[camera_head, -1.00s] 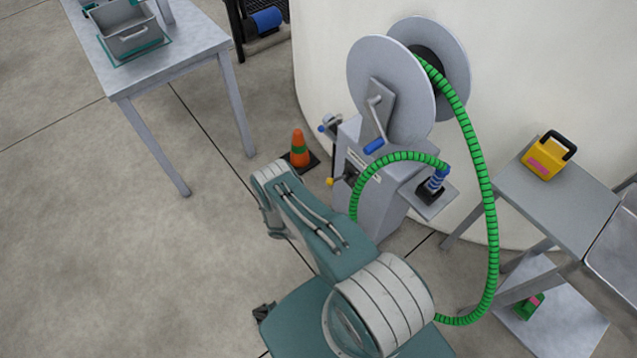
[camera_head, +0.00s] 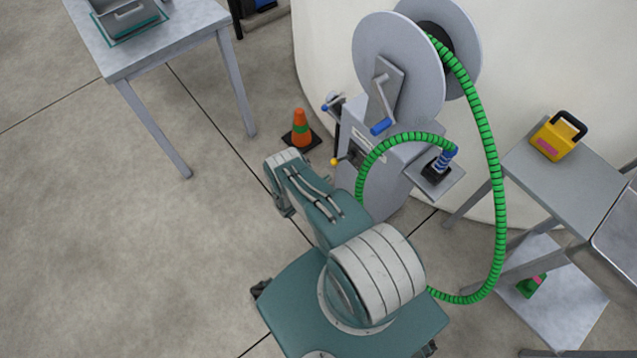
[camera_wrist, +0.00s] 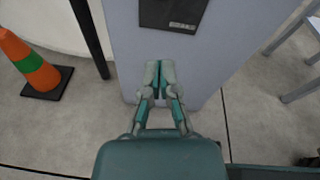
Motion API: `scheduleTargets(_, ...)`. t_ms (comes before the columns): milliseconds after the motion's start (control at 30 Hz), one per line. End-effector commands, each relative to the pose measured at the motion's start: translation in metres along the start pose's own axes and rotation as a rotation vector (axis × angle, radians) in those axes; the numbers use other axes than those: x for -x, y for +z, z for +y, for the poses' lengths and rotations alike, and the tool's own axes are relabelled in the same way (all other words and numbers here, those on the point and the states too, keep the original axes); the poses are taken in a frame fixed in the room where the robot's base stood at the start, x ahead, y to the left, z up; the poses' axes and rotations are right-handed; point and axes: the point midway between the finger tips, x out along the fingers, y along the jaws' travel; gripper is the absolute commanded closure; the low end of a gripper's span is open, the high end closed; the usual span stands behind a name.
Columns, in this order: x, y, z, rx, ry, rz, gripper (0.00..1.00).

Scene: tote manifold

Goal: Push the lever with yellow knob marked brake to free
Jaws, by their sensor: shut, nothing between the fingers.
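The lever's yellow knob (camera_head: 334,162) sticks out left from the side of the grey hose-reel stand (camera_head: 382,180) in the head view. The knob is not visible in the wrist view. My gripper (camera_wrist: 160,66) is shut and empty in the wrist view, its fingertips in front of the stand's grey face (camera_wrist: 222,50), below a dark plate (camera_wrist: 172,12). I cannot tell whether the fingertips touch that face. The brake and free markings are not readable.
A green hose (camera_head: 489,150) loops from the reel (camera_head: 398,65) down beside my body. An orange cone (camera_head: 300,128) stands left of the stand. A metal table (camera_head: 165,45) is at upper left, and a cart (camera_head: 570,190) at right. Open floor lies left.

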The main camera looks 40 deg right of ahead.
Motion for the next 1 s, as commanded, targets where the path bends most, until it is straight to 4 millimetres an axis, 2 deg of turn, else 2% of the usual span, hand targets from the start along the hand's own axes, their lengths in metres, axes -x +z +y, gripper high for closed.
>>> scheduleTargets(233, -0.035, 0.0, -0.001, -0.001, -0.003, 0.001, 1.0)
scheduleTargets(400, -0.036, 0.02, 0.001, -0.001, 0.0, 0.0, 1.0)
scheduleTargets(600, -0.041, 0.036, 0.0, 0.001, -0.001, 0.001, 1.0)
scheduleTargets(1000, -0.041, 0.039, 0.0, 0.0, 0.0, 0.001, 1.0)
